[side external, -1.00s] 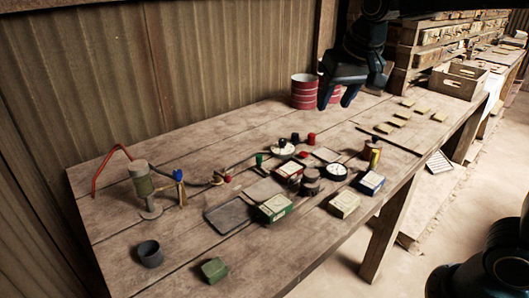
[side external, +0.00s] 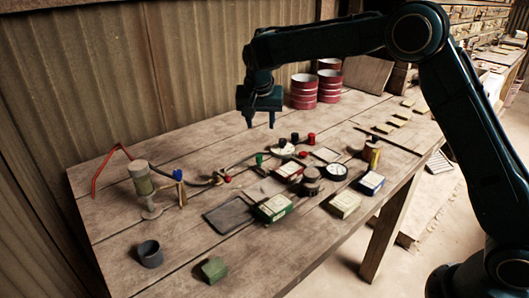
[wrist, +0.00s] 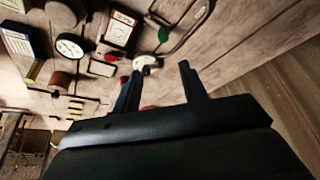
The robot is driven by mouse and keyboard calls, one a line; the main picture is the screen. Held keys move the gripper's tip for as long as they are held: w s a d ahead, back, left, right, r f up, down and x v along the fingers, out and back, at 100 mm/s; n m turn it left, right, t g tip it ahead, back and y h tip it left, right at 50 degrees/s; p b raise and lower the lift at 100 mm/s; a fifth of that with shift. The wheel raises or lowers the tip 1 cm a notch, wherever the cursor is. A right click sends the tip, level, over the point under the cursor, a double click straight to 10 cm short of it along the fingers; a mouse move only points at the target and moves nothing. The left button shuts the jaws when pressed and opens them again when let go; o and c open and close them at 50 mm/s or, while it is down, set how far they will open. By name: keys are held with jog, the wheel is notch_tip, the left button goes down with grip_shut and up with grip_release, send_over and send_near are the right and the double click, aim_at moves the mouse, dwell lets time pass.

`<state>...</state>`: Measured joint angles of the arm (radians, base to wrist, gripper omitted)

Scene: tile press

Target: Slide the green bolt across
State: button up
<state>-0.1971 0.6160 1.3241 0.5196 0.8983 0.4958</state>
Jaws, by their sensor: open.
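A small green handle (side external: 259,159), which looks like the bolt's knob, stands upright beside a thin curved rod near the middle of the table. It also shows in the wrist view as a green spot (wrist: 163,34) at the top, beside a bent metal rod. The bolt's track is too small to make out. My gripper (side external: 261,123) points down, open and empty, above and behind the green handle, apart from it. In the wrist view my gripper's fingers (wrist: 160,72) are spread, with a white round piece near the left fingertip.
A white round dial (side external: 285,150) and small red and black knobs (side external: 311,138) lie right of the green handle. Boxes, including a green one (side external: 273,207), stand in front. Red striped tins (side external: 304,92) stand behind.

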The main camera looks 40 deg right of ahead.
aim_at(259, 155)
jog(key=shift+w+a+f, duration=0.2)
jog(key=shift+w+f, duration=0.4)
jog(key=shift+f, duration=0.15)
jog(key=shift+f, duration=0.1)
jog(key=x, duration=1.3)
jog(key=shift+w+d+f, duration=0.1)
jog(key=shift+d+f, duration=0.1)
jog(key=shift+d, duration=0.05)
grip_shut()
